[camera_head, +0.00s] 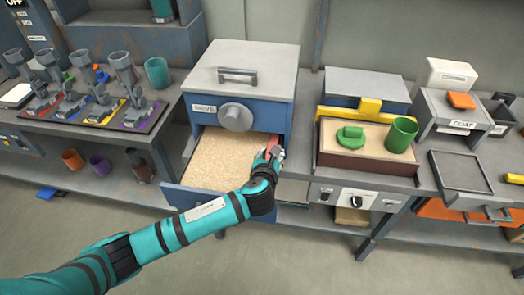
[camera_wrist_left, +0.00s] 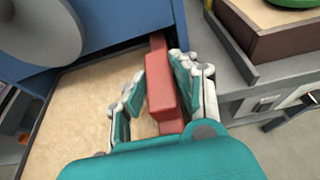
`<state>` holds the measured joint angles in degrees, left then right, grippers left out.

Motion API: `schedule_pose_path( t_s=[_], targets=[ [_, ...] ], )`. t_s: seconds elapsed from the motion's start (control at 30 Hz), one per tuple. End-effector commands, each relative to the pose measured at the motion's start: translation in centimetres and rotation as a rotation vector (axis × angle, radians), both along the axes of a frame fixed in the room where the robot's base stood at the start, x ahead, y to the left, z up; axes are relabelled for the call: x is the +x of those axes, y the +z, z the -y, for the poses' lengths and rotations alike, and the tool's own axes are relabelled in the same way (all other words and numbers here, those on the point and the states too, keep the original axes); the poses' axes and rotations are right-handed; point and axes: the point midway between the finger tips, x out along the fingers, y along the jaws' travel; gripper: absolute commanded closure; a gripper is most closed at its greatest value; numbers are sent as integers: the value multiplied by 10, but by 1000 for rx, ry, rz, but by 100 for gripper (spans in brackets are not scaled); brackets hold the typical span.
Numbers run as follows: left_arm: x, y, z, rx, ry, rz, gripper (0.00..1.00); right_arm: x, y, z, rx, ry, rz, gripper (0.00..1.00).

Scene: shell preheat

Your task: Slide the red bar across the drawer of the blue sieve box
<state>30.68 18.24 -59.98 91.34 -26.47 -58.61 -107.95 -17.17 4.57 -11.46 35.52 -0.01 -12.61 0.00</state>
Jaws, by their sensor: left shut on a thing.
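The blue sieve box (camera_head: 242,88), labelled SIEVE, has a grey lid with a handle and a round grey knob. Its drawer (camera_head: 180,197) is pulled out and filled with pale, grainy material (camera_head: 214,160). My left gripper (camera_head: 268,158) reaches over the drawer's right side. In the left wrist view my left gripper (camera_wrist_left: 158,75) has its fingers on both sides of the red bar (camera_wrist_left: 160,88) and is shut on it. The bar lies near the drawer's right wall, its far end close to the box front. The fingers partly hide it. My right gripper is not in view.
Right of the box, a brown-sided tray (camera_head: 345,160) holds a green lid (camera_head: 350,138) and green cup (camera_head: 402,134), with a yellow piece (camera_head: 369,108) behind. A COAT box (camera_head: 455,112) stands farther right. A dark rack (camera_head: 93,112) of grey holders is left.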

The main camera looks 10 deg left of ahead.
Motion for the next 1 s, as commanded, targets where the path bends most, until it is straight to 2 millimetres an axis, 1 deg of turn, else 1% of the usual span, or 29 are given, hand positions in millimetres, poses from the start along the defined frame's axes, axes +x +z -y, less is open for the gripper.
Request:
schedule_pose_path(
  t_s=[0.03, 0.3, 0.33, 0.47, 0.5, 0.8, 0.87, 0.97, 1.0],
  targets=[
    [-1, 1, 4, -4, -7, 3, 100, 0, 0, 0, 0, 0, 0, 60],
    [-1, 1, 5, -7, -10, 3, 100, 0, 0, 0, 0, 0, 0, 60],
    [-1, 1, 5, -7, -10, 3, 69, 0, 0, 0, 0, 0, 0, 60],
    [-1, 1, 5, -6, -9, 2, 52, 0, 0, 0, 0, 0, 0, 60],
    [-1, 1, 5, -6, -8, 2, 50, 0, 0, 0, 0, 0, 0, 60],
    [-3, 1, 3, -4, -6, 0, 50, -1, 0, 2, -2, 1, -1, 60],
    [-8, 2, 3, -4, -6, 0, 50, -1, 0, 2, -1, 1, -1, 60],
    [-21, 8, 3, -4, -8, 1, 50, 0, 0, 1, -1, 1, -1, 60],
    [-28, 11, 3, -5, -9, 1, 50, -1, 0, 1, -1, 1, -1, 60]
  ],
)
